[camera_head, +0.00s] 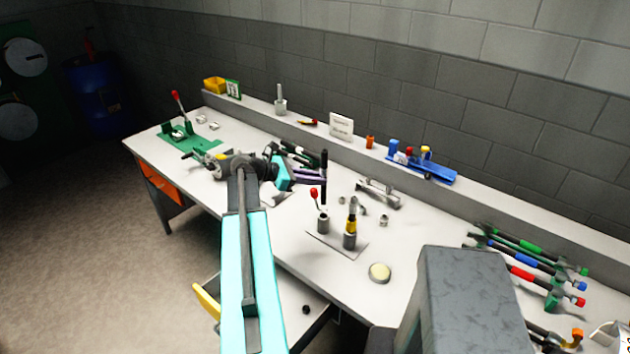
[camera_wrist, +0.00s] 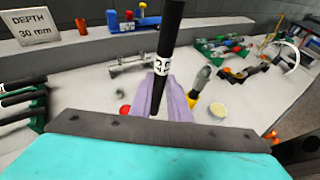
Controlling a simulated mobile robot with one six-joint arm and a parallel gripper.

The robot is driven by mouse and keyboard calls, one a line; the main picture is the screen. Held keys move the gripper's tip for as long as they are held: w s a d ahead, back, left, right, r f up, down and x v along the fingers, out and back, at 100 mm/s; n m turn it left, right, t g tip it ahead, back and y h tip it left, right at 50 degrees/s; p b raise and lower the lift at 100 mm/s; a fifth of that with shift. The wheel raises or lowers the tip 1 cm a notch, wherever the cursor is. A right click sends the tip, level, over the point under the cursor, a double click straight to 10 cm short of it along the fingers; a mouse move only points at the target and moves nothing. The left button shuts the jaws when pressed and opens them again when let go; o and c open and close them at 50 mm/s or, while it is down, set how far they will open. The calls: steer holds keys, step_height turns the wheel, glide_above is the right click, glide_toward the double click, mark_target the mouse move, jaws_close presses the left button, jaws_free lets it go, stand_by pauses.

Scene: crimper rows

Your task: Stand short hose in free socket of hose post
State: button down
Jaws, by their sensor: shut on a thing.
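My gripper (camera_head: 307,178) has purple fingers shut on a short black hose (camera_head: 324,164), which stands nearly upright above the table. In the wrist view the hose (camera_wrist: 166,65) has a white marked band and runs between the fingers (camera_wrist: 166,100). What looks like the hose post is a grey plate (camera_head: 322,246) with two cup sockets, just below and right of the hose. The right socket (camera_head: 350,241) holds a yellow-and-black piece (camera_head: 352,213). A red-tipped stem (camera_head: 314,194) shows at the left socket (camera_head: 323,224); I cannot tell whether it stands in it. The hose's lower end is apart from both.
Dark hoses (camera_head: 293,152) lie on a rack behind my gripper. A metal bracket (camera_head: 378,193) and small rings (camera_head: 384,220) lie behind the plate. A round cream disc (camera_head: 380,273) lies in front. Colored-handled tools (camera_head: 530,260) fill the right side. A "DEPTH 30 mm" sign (camera_wrist: 30,26) stands on the ledge.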

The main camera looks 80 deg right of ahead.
steer(key=shift+d+r+m+y+p, duration=0.2)
steer(key=shift+m+y+p, duration=0.2)
steer(key=shift+y+p, duration=0.1)
step_height(320, 180, down, 6)
steer(key=b, duration=0.2)
stand_by(0.7)
steer(key=shift+a+p, duration=0.1)
steer(key=shift+p, duration=0.5)
stand_by(2.1)
